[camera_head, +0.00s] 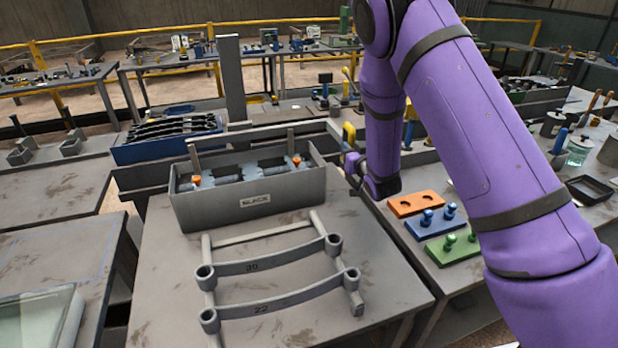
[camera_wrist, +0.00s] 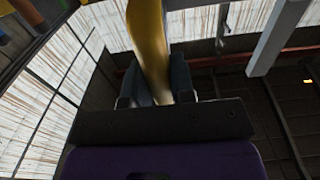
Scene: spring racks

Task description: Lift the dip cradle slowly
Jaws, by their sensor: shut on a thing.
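A grey dip tank lettered BLACK (camera_head: 255,203) stands on the bench. Inside it are dark grey cradle parts (camera_head: 228,172), with two upright posts and two orange-tipped pieces showing above the rim. The lower part of the cradle is hidden by the tank wall. My gripper (camera_head: 354,164) is just right of the tank, its fingers small and partly hidden by my arm. A yellow handle (camera_head: 349,133) shows there. In the wrist view my gripper (camera_wrist: 157,90) is shut on this yellow handle (camera_wrist: 149,42), which stands out beyond the fingers. Its link to the cradle is hidden.
A blue tray of dark leaf springs (camera_head: 168,137) is behind left. Orange, blue and green blocks (camera_head: 416,204) sit at the right. A grey column (camera_head: 230,80) rises behind.

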